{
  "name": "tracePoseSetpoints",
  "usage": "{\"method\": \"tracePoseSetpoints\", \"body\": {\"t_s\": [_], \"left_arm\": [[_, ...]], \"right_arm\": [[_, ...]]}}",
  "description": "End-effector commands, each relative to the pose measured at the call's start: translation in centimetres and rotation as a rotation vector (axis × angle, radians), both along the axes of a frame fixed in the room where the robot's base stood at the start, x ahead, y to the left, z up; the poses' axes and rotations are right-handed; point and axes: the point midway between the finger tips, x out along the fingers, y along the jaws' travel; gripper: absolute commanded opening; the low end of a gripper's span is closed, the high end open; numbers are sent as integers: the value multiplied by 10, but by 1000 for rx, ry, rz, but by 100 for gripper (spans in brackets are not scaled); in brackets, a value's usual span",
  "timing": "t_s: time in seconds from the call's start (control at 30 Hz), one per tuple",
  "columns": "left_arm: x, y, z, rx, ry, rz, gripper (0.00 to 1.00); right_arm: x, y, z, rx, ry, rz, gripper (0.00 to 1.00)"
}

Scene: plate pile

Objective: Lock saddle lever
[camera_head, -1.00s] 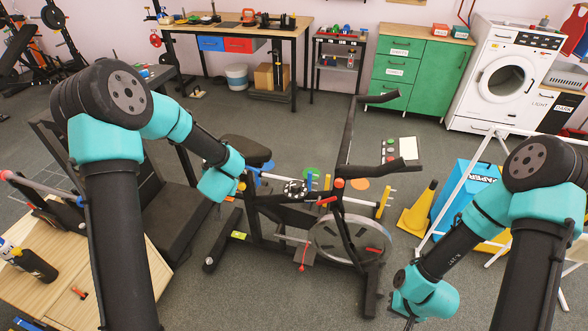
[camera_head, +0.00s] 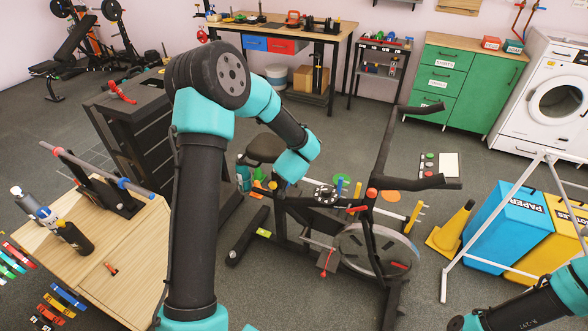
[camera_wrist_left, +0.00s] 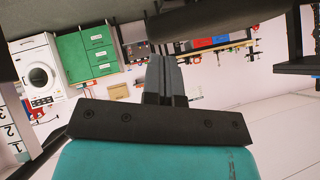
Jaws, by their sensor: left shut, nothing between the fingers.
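The exercise bike stands on the grey floor in the middle of the head view, with its black saddle (camera_head: 264,148) at the left. My left wrist passes in front of the saddle's right side and hides part of the saddle post. I cannot make out the saddle lever clearly. My left gripper is mostly hidden below the teal wrist in the head view. In the left wrist view the left gripper (camera_wrist_left: 165,68) has its dark fingers together with nothing between them. Only part of my right arm shows at the lower right; its gripper is not in view.
A wooden table (camera_head: 140,240) with bottles stands at the left. A yellow cone (camera_head: 452,232) and blue and yellow bins are right of the bike. A black cabinet (camera_head: 135,125) is behind left. The bike's handlebars (camera_head: 415,182) rise to the right of my left arm.

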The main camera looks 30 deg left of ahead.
Motion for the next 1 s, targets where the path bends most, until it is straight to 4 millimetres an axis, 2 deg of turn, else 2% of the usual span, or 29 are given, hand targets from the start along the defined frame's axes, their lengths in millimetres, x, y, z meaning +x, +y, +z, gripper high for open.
{"method": "tracePoseSetpoints", "body": {"t_s": [0.17, 0.6, 0.8, 1.0], "left_arm": [[14, 7, -15, 0, 3, 1, 0], [64, 31, -64, -1, 2, 1, 0], [61, 41, -90, -1, 3, 0, 0], [61, 44, -99, -2, 1, 0, 0]], "right_arm": [[0, 0, 0, 0, 0, 0, 0], [0, 0, 0, 0, 0, 0, 0], [0, 0, 0, 0, 0, 0, 0], [0, 0, 0, 0, 0, 0, 0]]}}
